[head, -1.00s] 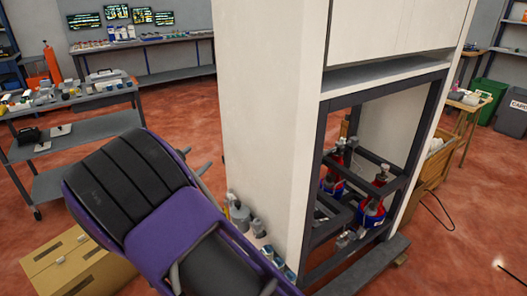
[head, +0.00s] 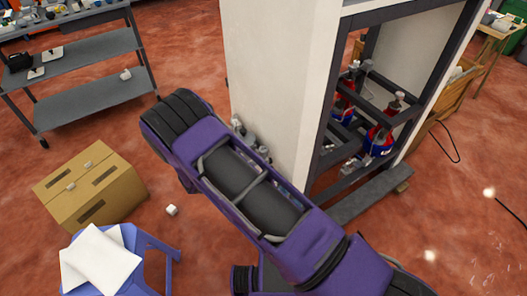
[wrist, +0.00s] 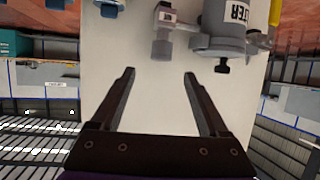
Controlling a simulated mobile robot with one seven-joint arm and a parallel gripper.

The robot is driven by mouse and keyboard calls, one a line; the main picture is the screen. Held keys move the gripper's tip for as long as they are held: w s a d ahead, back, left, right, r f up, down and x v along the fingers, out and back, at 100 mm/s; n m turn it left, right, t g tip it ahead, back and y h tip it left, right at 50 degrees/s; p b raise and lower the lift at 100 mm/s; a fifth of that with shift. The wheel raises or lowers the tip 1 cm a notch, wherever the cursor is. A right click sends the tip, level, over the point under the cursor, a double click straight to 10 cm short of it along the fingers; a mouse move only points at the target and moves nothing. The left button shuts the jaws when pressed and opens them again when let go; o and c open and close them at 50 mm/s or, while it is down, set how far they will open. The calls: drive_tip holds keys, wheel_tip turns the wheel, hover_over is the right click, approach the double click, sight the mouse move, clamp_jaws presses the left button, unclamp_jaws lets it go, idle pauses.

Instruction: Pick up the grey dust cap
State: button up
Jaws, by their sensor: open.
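In the wrist view my gripper (wrist: 160,74) is open, with two dark fingers apart and only the pale cabinet panel (wrist: 155,100) between them. Just beyond the fingertips is a grey cap-like piece (wrist: 162,48) on a fitting with a small label. It looks like the grey dust cap, but I cannot be sure. It is apart from the fingers. To its right is a grey filter body (wrist: 225,25) with a partly readable label and a dark knob below. In the head view my arm covers most of these fittings, and I cannot make out my gripper.
The white cabinet (head: 275,70) stands close to my arm, its dark frame holding red and blue bottles (head: 378,138). A cardboard box (head: 90,190), a blue stool (head: 125,262) and a small pale object (head: 171,210) are at left. Open red floor lies at right.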

sight(262, 150)
drive_tip(key=shift+x, duration=3.2)
drive_tip(key=shift+a, duration=0.1)
clamp_jaws()
